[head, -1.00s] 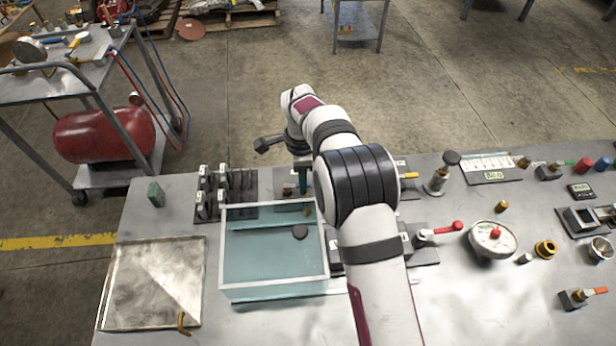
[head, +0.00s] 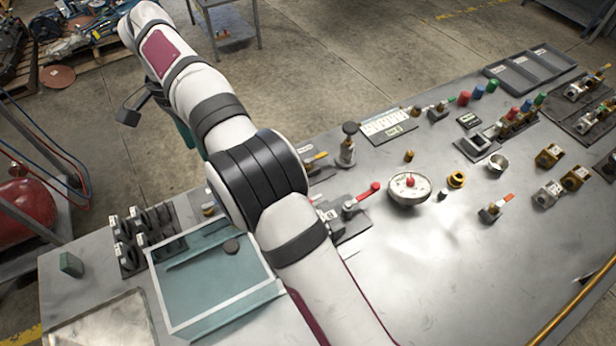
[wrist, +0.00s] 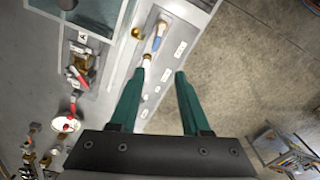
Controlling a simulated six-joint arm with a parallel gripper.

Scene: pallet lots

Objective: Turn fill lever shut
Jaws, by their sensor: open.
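My gripper (wrist: 162,76) is open and empty in the wrist view, its two green fingers pointing at a grey labelled plate (wrist: 150,100). A blue-handled lever (wrist: 157,37) lies along that plate, with a pale and brown fitting near the left fingertip. I cannot tell whether the finger touches it. The labels are too small to read, so I cannot tell which lever is the fill lever. A red-handled lever (head: 367,191) sits on a plate right of my arm in the head view. A yellow-handled lever (head: 317,157) shows beyond it. My arm hides much of this plate area.
A glass-walled water tank (head: 212,318) stands left of my arm.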

